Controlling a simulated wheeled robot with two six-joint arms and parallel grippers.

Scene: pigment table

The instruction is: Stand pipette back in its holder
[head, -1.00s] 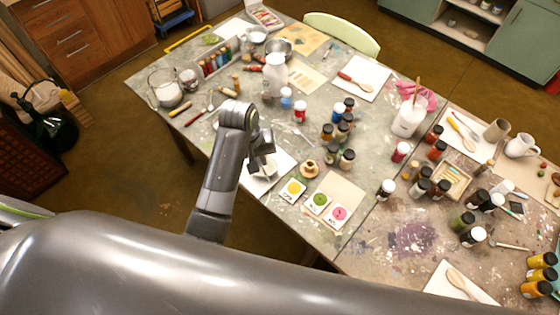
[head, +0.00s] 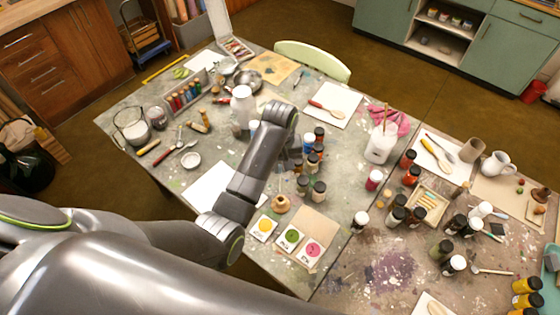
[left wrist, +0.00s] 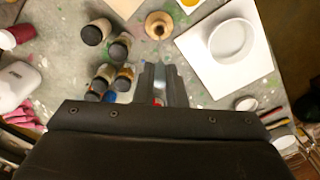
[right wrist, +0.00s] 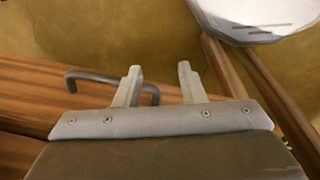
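The round wooden holder (head: 281,204) stands on the table behind the colour cards and also shows at the top of the left wrist view (left wrist: 158,25). No pipette stands in it that I can make out. My left gripper (left wrist: 160,72) is over the table near the dark-capped bottles, its fingers fairly close together. A pale bluish sliver shows between them; I cannot tell whether it is the pipette or whether the fingers grip it. My own arm hides this spot in the head view. My right gripper (right wrist: 160,75) is open and empty, away from the table.
Dark-capped bottles (head: 319,190) stand beside the holder. Colour cards (head: 289,238) lie in front of it. A white dish (left wrist: 232,40) rests on a white tile (left wrist: 205,70). A white jug (head: 381,145) stands to the right.

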